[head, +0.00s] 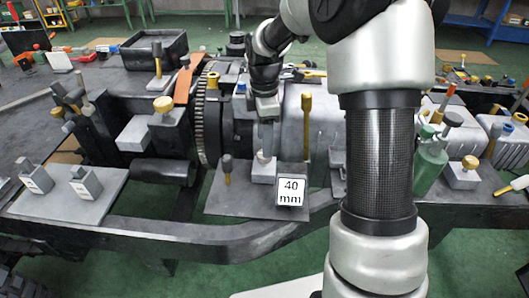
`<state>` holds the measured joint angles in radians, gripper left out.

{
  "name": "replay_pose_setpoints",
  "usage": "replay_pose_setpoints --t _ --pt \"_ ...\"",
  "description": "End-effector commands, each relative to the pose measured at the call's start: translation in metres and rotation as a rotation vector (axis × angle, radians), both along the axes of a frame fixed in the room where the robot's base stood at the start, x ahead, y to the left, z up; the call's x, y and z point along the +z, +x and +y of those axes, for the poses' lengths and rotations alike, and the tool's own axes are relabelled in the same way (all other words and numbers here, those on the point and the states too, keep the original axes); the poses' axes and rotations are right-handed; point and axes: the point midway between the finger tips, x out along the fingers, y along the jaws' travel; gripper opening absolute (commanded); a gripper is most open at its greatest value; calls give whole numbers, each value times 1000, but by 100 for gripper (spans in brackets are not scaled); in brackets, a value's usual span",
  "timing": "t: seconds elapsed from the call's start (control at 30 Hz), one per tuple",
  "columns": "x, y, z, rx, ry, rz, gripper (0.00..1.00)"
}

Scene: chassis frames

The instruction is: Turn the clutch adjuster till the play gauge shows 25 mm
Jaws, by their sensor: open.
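The play gauge (290,192) is a small white sign with a dark frame. It reads 40 mm and stands at the front of a grey plate (240,206) beside the gearbox housing. Just behind and left of it is a pale block (263,172) with a small rounded top, which looks like the clutch adjuster, though I cannot be sure. My gripper (264,148) points down right over this block, jaws open. Its fingers hide part of the block's top, and I cannot tell whether they touch it.
A tall brass-topped post (306,125) stands close to the right of my gripper. A short dark-handled tool (227,168) stands on the plate's left. A toothed ring (207,118) lies further left. The black chassis rail (200,238) runs along the front; green floor lies beyond.

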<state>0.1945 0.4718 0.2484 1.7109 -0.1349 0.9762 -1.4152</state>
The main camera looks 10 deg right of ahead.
Motion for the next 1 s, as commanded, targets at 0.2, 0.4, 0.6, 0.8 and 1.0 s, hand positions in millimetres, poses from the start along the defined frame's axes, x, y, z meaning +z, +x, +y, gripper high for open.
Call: replay_pose_setpoints --t 0.2,0.4,0.6,0.8,1.0 --pt "-32 0 0 0 0 1 52" --pt "-40 0 0 0 0 -1 52" --pt "-39 0 0 0 0 -1 52" --pt "-39 0 0 0 0 -1 22" --pt "-39 0 0 -3 0 -1 11"
